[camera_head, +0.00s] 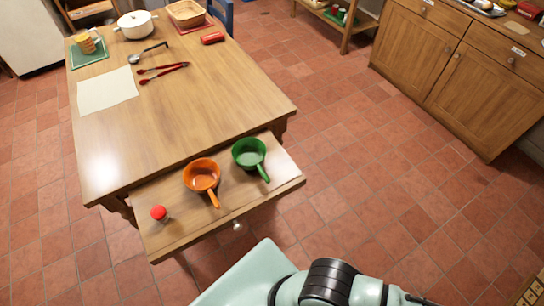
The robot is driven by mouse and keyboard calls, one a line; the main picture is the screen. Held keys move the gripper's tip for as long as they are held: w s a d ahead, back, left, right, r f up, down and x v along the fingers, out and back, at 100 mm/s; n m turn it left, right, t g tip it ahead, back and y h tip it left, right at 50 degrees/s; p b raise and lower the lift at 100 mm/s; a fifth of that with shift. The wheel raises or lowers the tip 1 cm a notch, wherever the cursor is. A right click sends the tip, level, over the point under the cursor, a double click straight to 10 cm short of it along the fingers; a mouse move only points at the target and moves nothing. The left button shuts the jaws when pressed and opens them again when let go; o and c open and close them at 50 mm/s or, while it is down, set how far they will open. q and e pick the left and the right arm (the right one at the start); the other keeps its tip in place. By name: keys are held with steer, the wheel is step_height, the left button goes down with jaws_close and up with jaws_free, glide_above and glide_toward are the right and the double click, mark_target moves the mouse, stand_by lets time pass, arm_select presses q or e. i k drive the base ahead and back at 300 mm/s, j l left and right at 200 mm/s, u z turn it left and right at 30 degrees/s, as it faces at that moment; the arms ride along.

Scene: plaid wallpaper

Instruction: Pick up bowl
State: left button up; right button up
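An orange bowl with a handle (201,174) sits on the pulled-out board (165,190) at the front of the wooden table. A green bowl with a handle (248,153) sits to its right on the same board. Both bowls are upright with their handles toward the front, and they stand a little apart. The task does not say which bowl is meant. Neither of my grippers is in view; only part of my body and an arm link show at the bottom.
The table (190,105) holds a paper sheet (107,91), red tongs (163,70), a ladle (146,53), a white pot (135,25) and a basket (187,13). Tiled floor right of the table is clear.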

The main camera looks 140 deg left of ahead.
mark_target(249, 154)
steer(key=u, duration=4.9)
